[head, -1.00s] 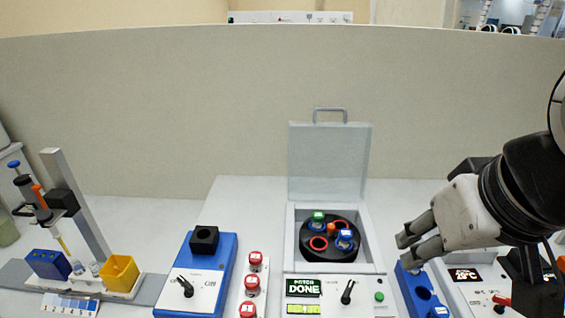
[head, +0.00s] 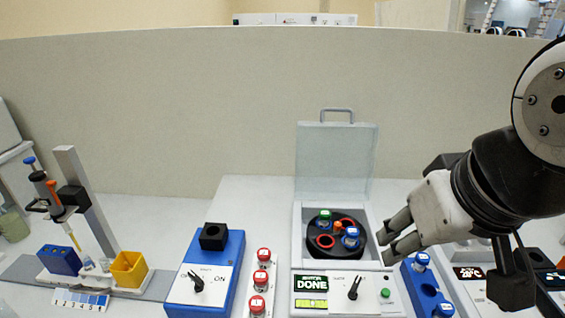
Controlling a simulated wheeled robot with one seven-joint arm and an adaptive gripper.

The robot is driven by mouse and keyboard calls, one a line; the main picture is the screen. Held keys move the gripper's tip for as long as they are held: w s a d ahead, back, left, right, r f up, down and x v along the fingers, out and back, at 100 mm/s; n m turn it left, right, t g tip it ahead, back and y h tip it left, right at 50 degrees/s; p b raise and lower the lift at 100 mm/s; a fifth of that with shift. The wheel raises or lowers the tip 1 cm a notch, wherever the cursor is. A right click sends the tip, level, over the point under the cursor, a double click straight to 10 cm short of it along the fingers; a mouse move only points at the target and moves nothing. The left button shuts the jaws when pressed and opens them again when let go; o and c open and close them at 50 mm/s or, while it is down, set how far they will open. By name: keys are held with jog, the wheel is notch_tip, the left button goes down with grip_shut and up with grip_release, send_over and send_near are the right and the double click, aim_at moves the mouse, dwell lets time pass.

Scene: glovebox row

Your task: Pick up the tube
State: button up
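The open centrifuge (head: 300,240) stands at the centre right with its lid up. Its black rotor (head: 335,251) holds a green-capped tube (head: 325,216) and a blue-capped tube (head: 351,233); two other slots show red rings. To the right, a blue rack (head: 421,283) holds a blue-capped tube (head: 421,260) at its rear and another (head: 443,309) at its front. Which tube is meant cannot be told. My gripper (head: 386,243) points left, its fingers parted and seemingly empty, between the rotor and the rack. It appears above both and touches no tube that I can see.
The upright lid (head: 336,165) stands behind the rotor. A blue device (head: 227,270) and red-capped vials (head: 262,278) are to the left. A pipette stand (head: 82,200) and yellow box (head: 129,268) are farther left. Another device (head: 470,285) sits beneath my arm.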

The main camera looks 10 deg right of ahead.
jog(key=o, duration=0.5)
jog(key=shift+w, duration=0.15)
jog(key=m+y+p, duration=0.2)
jog(key=m+y, duration=0.1)
jog(key=m, duration=2.8)
send_over(326, 213)
jog(key=s+d, duration=0.3)
jog(key=s, duration=0.3)
notch_tip(326, 213, down, 14)
jog(key=shift+t, duration=0.3)
jog(key=b+x, duration=0.2)
jog(key=x, duration=0.5)
jog(key=shift+f+b, duration=0.35)
jog(key=shift+b+x, duration=0.7)
jog(key=shift+x, duration=2.2)
